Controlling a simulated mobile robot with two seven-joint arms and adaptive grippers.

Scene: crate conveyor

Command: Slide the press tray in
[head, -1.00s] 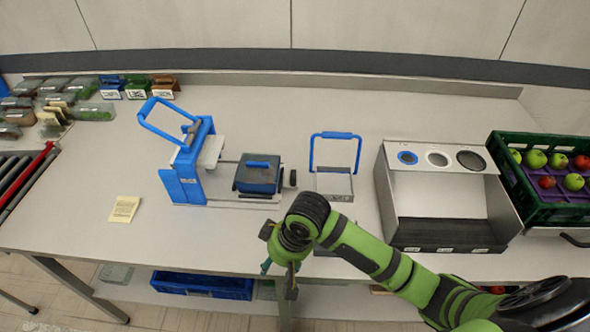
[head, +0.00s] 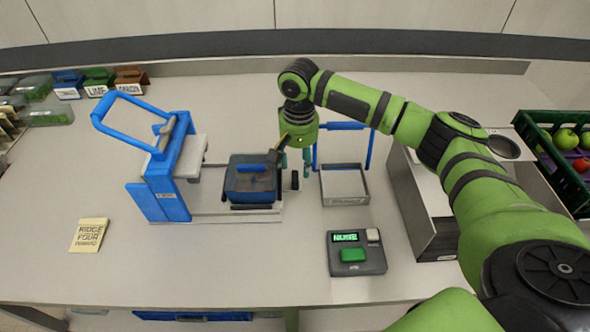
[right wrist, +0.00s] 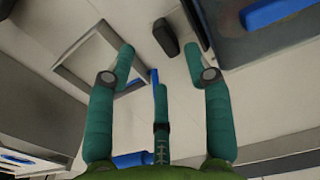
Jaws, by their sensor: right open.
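The blue press (head: 165,185) stands on the table at left, its loop handle raised. Its press tray (head: 262,211) is out to the right on the rails and carries a dark box (head: 250,180) with a blue grip on top. A black knob (head: 295,180) is at the tray's right end. My right gripper (head: 295,165) points down over this knob, open. In the right wrist view the knob (right wrist: 165,37) lies just ahead of the open fingertips (right wrist: 158,53), roughly between them. Whether they touch it I cannot tell. My left gripper is not in view.
A label device with a green button (head: 357,254) is in front. A metal bin (head: 425,205) and green fruit crate (head: 550,150) stand right. A yellow note (head: 89,235) lies left.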

